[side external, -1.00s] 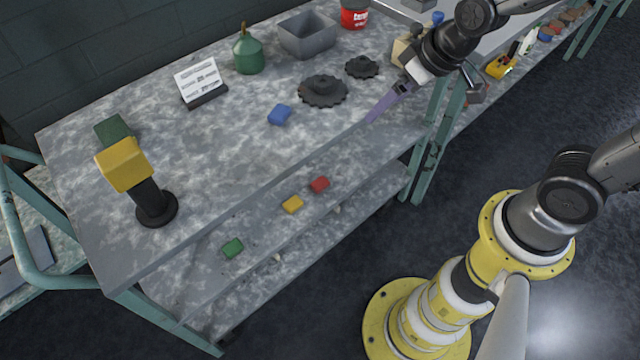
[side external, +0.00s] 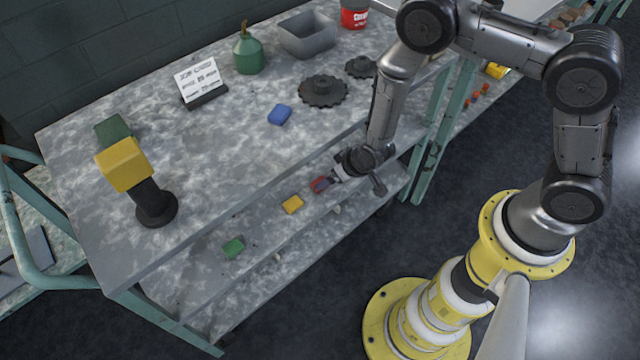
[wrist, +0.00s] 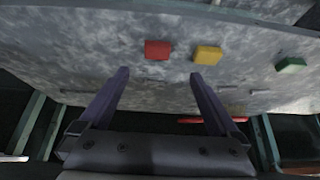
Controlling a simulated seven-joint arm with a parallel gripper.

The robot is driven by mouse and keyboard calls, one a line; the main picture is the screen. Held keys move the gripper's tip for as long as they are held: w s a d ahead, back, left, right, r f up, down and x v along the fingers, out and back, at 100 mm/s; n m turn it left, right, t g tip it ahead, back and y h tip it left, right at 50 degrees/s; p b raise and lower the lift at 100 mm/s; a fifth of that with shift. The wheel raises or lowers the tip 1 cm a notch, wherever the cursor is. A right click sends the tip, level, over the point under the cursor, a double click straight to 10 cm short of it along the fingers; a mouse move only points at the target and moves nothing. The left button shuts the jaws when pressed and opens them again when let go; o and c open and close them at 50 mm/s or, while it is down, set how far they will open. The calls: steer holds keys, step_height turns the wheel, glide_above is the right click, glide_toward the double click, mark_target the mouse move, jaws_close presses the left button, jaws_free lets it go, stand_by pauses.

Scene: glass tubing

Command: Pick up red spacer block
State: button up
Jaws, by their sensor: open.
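In the wrist view the red block (wrist: 158,50) lies ahead of the fingers, left of the yellow block. The red block appears just beyond the fingertips, in line with the gap.
A yellow block (side external: 292,204) lies close to the red one, and a green block (side external: 233,248) lies farther left on the lower shelf (side external: 200,290). The upper tabletop (side external: 230,150) overhangs behind, with a blue block (side external: 279,115) and dark gears (side external: 323,91) on it.

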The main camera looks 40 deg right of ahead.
glide_above(327, 195)
step_height(327, 195, down, 4)
steer(key=shift+f, duration=0.15)
steer(key=shift+d+x, duration=0.15)
steer(key=shift+x, duration=1.15)
steer(key=shift+d+x, duration=0.1)
steer(key=shift+x, duration=1.2)
steer(key=c, duration=1.4)
steer(key=shift+c, duration=0.2)
steer(key=shift+r, duration=0.2)
